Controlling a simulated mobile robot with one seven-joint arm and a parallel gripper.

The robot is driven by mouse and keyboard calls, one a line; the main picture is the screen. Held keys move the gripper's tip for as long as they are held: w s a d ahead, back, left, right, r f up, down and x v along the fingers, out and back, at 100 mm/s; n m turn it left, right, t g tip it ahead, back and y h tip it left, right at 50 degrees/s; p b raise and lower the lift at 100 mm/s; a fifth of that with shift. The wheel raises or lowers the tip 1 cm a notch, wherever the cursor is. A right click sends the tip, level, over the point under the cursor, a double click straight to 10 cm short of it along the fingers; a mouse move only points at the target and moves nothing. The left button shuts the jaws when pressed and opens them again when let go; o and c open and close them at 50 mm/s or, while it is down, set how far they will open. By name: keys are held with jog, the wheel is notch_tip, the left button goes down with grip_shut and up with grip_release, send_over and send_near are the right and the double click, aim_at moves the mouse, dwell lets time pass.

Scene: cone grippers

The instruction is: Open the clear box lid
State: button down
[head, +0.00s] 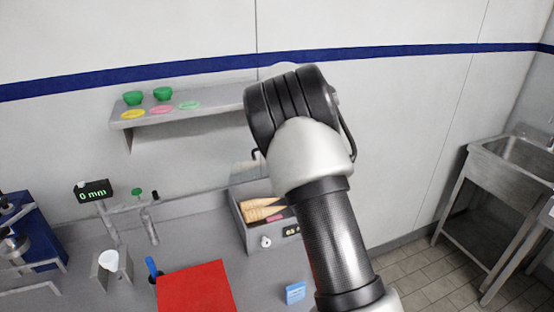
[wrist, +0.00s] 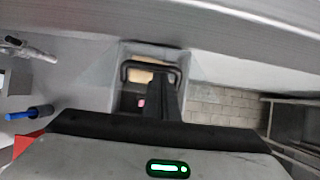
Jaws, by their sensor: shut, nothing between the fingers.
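The grey box (head: 257,240) stands on the counter with its inside showing, holding tan cone-shaped pieces (head: 262,212) and something pink. A dark handle bar (wrist: 133,64) crosses over the box opening in the wrist view. The clear lid itself is hard to make out, and I cannot tell its angle. My gripper (wrist: 166,82) shows as dark, closed fingers in the wrist view, overlapping the handle area with nothing held. I cannot tell if it touches the handle. In the head view my arm hides the gripper and part of the box.
A wall shelf (head: 190,112) with green cups and coloured discs is behind the counter. A red mat (head: 195,288), a blue block (head: 295,292), a blue-handled tool (wrist: 40,111) and a stand with a display (head: 93,191) are on the counter. A metal sink (head: 515,155) stands right, beyond open floor.

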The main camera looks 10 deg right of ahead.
jog(key=shift+w+a+r, duration=0.15)
jog(key=shift+w+r, duration=0.3)
jog(key=shift+w, duration=0.35)
jog(key=shift+w+a+r, duration=0.1)
jog(key=shift+w+r, duration=0.35)
jog(key=shift+w, duration=0.3)
